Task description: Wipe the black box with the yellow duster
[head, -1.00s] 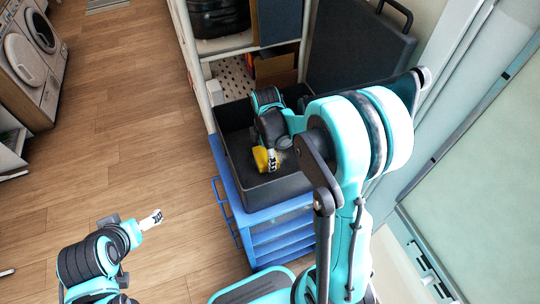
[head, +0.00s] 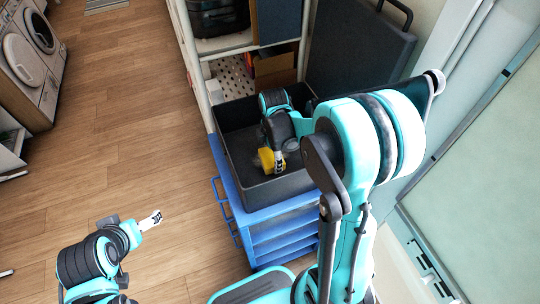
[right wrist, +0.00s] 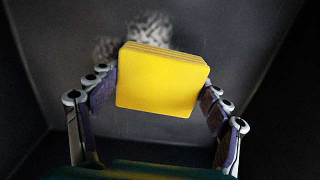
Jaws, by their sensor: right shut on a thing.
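The black box (head: 240,178) is an open, dark bin on top of a blue drawer unit in the head view. My right gripper (head: 278,162) reaches down inside it and is shut on the yellow duster (head: 266,158), low in the box near its front wall. In the right wrist view the duster (right wrist: 163,80) is a yellow block between the two fingers. Grey mottled smudges (right wrist: 150,28) show on the dark box surface behind it. Contact between duster and box is hidden. My left gripper (head: 150,221) is over the floor, away from the box; its finger gap cannot be made out.
The blue drawer unit (head: 275,228) stands under the box. White shelving (head: 235,46) with a cardboard box (head: 275,72) is behind. A large dark panel (head: 355,55) stands at the back right. Wooden floor (head: 130,130) is clear on the left; washing machines (head: 38,45) are farther off.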

